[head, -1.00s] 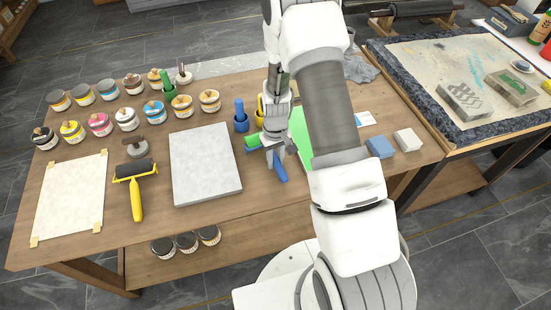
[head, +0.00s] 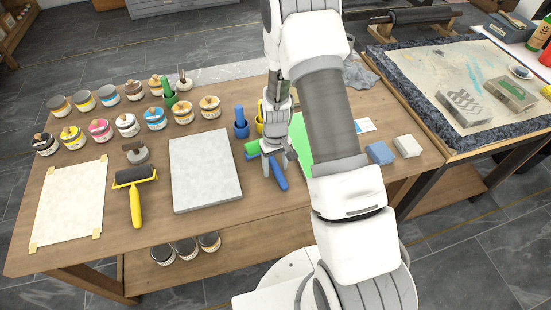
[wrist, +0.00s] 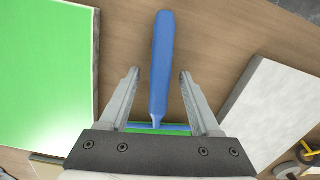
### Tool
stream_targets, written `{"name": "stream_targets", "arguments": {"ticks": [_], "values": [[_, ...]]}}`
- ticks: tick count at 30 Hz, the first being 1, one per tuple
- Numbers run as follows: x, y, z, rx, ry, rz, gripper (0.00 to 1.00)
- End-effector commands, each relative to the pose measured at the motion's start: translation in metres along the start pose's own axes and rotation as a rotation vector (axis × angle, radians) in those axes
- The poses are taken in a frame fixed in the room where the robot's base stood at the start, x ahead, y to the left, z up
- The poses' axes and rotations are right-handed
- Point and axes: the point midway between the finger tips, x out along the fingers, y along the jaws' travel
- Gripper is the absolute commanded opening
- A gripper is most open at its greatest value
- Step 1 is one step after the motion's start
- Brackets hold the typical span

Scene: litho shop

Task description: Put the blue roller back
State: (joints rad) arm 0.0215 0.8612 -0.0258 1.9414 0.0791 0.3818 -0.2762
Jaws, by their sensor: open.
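The blue roller lies on the wooden table, its blue handle (head: 279,177) pointing toward the front edge and its green sleeve (head: 252,149) at the back left. My gripper (head: 270,165) is open, low over the roller, and hides part of its frame. In the wrist view, the blue handle (wrist: 162,60) runs between the two spread fingers of my gripper (wrist: 160,74). Gaps show on both sides of the handle. A blue cup (head: 241,131) with an upright blue handle in it stands just behind and left of the roller.
A grey stone slab (head: 204,170) lies left of the roller, and a green-topped slab (wrist: 45,70) on the other side. Two small blocks (head: 380,152) lie at the right.

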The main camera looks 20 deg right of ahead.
Motion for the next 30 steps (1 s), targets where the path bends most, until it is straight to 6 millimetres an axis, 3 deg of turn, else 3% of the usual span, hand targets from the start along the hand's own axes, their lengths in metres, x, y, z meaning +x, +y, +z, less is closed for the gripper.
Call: {"name": "stream_targets", "arguments": {"ticks": [8, 21, 30], "values": [[-0.039, 0.0, -0.002, -0.001, 0.006, 0.002, 0.64], [-0.139, 0.0, -0.001, 0.0, 0.007, 0.001, 0.64], [-0.172, 0.0, 0.0, 0.0, 0.002, 0.001, 0.64]]}}
